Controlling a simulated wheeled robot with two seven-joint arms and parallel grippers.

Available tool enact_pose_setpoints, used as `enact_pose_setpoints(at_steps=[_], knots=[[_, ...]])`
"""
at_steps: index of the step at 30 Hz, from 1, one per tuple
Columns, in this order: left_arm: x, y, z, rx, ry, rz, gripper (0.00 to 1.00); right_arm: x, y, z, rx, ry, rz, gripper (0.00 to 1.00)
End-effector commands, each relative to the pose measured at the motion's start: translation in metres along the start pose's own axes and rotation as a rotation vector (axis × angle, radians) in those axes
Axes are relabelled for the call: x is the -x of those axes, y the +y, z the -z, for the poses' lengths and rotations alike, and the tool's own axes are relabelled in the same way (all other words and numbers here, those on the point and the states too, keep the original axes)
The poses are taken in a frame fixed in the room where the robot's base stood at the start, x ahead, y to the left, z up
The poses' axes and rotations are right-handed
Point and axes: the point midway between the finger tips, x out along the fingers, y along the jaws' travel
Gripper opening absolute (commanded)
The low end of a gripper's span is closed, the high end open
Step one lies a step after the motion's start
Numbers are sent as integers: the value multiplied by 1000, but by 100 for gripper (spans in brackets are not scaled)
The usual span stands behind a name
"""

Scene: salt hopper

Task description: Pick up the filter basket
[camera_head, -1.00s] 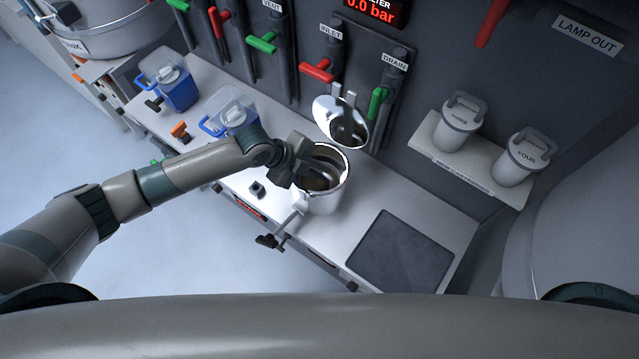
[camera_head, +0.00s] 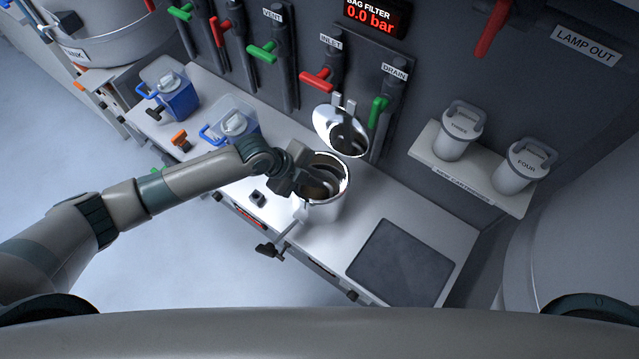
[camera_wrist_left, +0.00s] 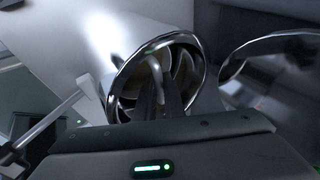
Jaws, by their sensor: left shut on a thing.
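The steel filter housing (camera_head: 326,211) stands open on the bench, its round mouth facing up and its polished lid (camera_head: 341,130) swung back. The filter basket (camera_head: 333,176) sits inside the housing, with only part of its inner wall showing; it also shows inside the shiny rim in the left wrist view (camera_wrist_left: 186,72). My left gripper (camera_head: 319,185) reaches over the rim from the left, with its fingers inside the mouth. In the left wrist view its fingers (camera_wrist_left: 162,88) are close together and shut on the basket. My right gripper is not in view.
Two blue-and-clear containers (camera_head: 180,100) (camera_head: 229,125) stand at the left on the bench. A dark mat (camera_head: 400,262) lies bare at the right. Valve handles and the drain pipe are close behind the housing.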

Motion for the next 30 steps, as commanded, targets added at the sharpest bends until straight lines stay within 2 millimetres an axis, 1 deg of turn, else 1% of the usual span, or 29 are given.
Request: enact_pose_setpoints(at_steps=[5, 11, 17, 24, 30], knots=[[7, -6, 2, -2, 1, 5, 0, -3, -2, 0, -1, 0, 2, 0], [27, -20, 10, -4, 1, 6, 0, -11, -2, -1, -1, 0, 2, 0], [59, -41, 21, -6, 1, 8, 0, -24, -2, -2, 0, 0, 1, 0], [102, -69, 36, -6, 1, 9, 0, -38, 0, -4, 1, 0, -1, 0], [129, -86, 46, -3, 1, 6, 0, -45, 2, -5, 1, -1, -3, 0]])
